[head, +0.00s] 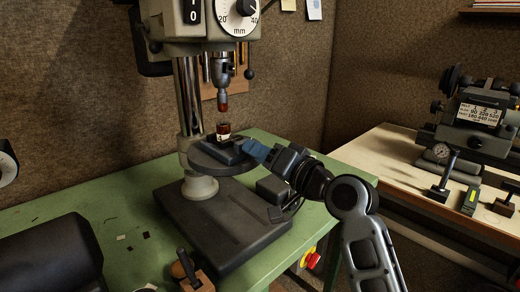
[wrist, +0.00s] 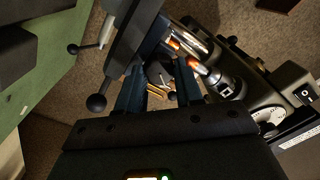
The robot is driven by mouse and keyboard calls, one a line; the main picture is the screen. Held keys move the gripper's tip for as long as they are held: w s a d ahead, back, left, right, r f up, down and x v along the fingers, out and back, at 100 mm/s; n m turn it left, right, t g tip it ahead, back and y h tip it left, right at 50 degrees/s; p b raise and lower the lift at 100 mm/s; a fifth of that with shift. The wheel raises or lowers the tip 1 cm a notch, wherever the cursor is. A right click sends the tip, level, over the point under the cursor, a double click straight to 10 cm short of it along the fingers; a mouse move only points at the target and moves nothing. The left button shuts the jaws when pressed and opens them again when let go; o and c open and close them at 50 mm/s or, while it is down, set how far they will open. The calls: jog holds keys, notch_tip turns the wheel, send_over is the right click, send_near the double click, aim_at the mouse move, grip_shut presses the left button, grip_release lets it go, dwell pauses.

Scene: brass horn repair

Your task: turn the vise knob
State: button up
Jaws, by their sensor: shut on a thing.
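The small dark vise (head: 226,151) sits on the round table (head: 200,163) of the drill press. A short copper-and-white piece (head: 223,131) stands upright at the vise. My gripper (head: 248,149) reaches in from the right, level with the vise, its blue fingers at the vise's right end. The fingers are shut on what appears to be the vise knob, which they hide in the head view. In the wrist view my gripper (wrist: 160,80) has a dark rounded part between its fingers, only partly visible.
The drill chuck (head: 223,98) with a copper-coloured tip hangs just above the copper-and-white piece. The press column (head: 188,95) stands behind. A black cylinder (head: 50,255) lies on the green bench (head: 120,205) at left. A red stop button (head: 313,261) is on the bench front.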

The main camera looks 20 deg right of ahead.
dwell(0.4)
jog(key=o, duration=1)
jog(key=shift+o, duration=0.2)
jog(key=b+v, duration=0.2)
jog(key=v, duration=0.5)
jog(key=shift+s, duration=0.4)
jog(key=shift+d, duration=0.15)
